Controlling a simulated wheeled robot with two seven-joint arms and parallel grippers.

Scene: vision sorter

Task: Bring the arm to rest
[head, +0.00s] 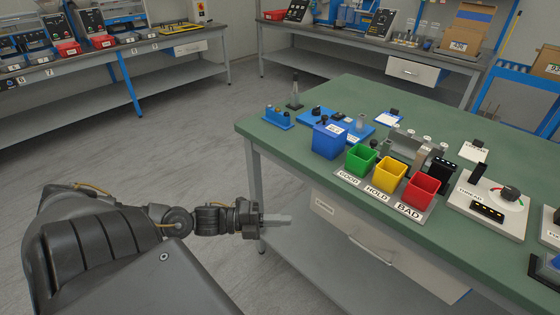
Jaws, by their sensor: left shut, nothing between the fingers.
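My left arm (100,240) comes in from the lower left and reaches toward the right. My left gripper (288,219) is shut and empty, in front of the green-topped table and below the level of its top. It appears apart from the table's leg and drawer, though the exact gap is hard to judge. My right gripper is not in view.
The green table (300,108) bears a blue bin (328,141), green (361,158), yellow (389,174) and red (422,190) bins, and a dial device (490,205). A drawer (370,245) faces me. Benches line the back. Grey floor (190,125) at left is clear.

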